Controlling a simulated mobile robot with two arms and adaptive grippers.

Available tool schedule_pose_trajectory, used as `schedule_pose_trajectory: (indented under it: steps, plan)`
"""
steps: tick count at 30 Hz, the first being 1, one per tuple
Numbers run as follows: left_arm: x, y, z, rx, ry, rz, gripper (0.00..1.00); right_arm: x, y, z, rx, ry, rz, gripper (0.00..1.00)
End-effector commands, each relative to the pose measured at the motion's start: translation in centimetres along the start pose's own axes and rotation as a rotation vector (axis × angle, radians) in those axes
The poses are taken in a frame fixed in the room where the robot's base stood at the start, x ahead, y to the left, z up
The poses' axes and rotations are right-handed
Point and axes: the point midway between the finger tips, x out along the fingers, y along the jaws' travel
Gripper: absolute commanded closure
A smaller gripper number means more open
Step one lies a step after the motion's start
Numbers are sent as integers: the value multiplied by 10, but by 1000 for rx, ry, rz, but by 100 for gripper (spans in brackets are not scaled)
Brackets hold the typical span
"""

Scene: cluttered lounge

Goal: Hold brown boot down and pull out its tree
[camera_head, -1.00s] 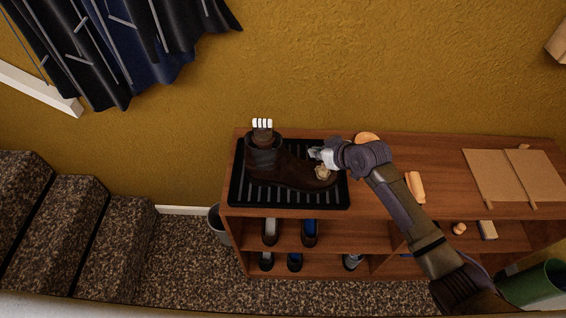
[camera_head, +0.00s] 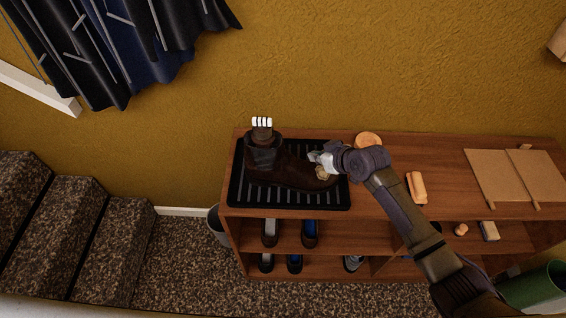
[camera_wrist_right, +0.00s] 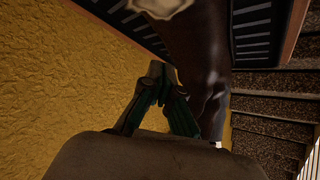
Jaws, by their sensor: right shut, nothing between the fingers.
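The brown boot (camera_head: 290,170) stands on a black ribbed tray on top of the shelf unit, its toe to the right. Its tree (camera_head: 262,133) sticks up from the shaft with a white striped top. My right gripper (camera_head: 314,157) is shut and empty, by the front part of the boot on the wall side; I cannot tell whether it touches. In the right wrist view its fingertips (camera_wrist_right: 160,72) meet beside the dark boot (camera_wrist_right: 203,55). A small pale patch or item (camera_head: 321,173) shows at the toe, partly behind the gripper. My left gripper is not in view.
The black tray (camera_head: 240,196) lies at the left end of the wooden shelf unit (camera_head: 400,205). A round tan item (camera_head: 368,139), an orange-tan item (camera_head: 416,187) and a brown board (camera_head: 510,176) lie to the right. The yellow wall is close behind. Shoes fill lower shelves.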

Motion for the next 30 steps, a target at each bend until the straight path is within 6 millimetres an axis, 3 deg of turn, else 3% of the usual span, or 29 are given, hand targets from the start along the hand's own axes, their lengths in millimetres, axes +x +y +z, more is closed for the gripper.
schedule_pose_trajectory:
  steps: [30]
  plan:
    - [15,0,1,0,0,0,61,14,0,16,0,0,0,100]
